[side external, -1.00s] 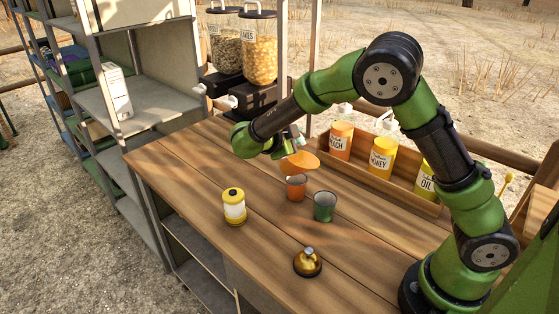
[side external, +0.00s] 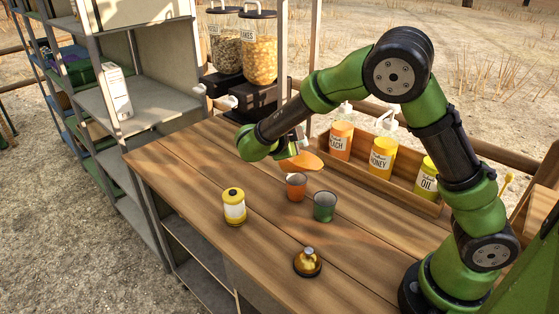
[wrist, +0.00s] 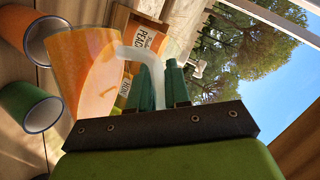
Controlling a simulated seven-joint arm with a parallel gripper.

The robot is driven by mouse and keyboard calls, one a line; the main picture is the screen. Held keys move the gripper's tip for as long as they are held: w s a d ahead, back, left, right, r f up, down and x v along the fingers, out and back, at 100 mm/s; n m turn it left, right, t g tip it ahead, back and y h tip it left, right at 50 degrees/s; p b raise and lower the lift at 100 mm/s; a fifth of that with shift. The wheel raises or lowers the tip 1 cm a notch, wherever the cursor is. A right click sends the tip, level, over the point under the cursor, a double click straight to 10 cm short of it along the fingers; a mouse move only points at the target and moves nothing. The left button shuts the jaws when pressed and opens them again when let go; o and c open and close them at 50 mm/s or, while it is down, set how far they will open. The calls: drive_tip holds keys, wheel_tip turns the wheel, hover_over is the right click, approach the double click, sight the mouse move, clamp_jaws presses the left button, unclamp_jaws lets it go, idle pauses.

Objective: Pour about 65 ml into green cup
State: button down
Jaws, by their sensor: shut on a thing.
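A clear pitcher of orange liquid (side external: 303,161) is held tilted in the air; in the wrist view its orange body (wrist: 92,70) and pale handle (wrist: 135,55) show. My gripper (side external: 297,138) is shut on the handle; its fingers (wrist: 160,85) show in the wrist view. The green cup (side external: 324,208) stands upright on the table, right of and below the pitcher. It also shows in the wrist view (wrist: 28,108). The orange cup (side external: 296,188) stands beside it, just below the pitcher. I see no stream, and the level in the green cup cannot be made out.
A yellow-and-white canister (side external: 234,206) and a brass bell (side external: 307,263) stand on the wooden table (side external: 270,235) at the front. A wooden tray (side external: 360,172) with peach, honey and oil bottles lies behind the cups. Cereal dispensers (side external: 258,50) stand at the back.

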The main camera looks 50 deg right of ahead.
sight(305, 143)
drive_tip(key=shift+s+m+t, duration=0.3)
drive_tip(key=shift+s, duration=0.55)
idle(0.4)
drive_tip(key=shift+s+d+m, duration=0.15)
drive_tip(key=shift+s+m, duration=0.15)
drive_tip(key=shift+s, duration=0.05)
idle(0.3)
drive_tip(key=shift+s+a+f+m+t, duration=0.2)
drive_tip(key=shift+s+m+t, duration=0.3)
drive_tip(key=shift+s, duration=0.05)
idle(0.8)
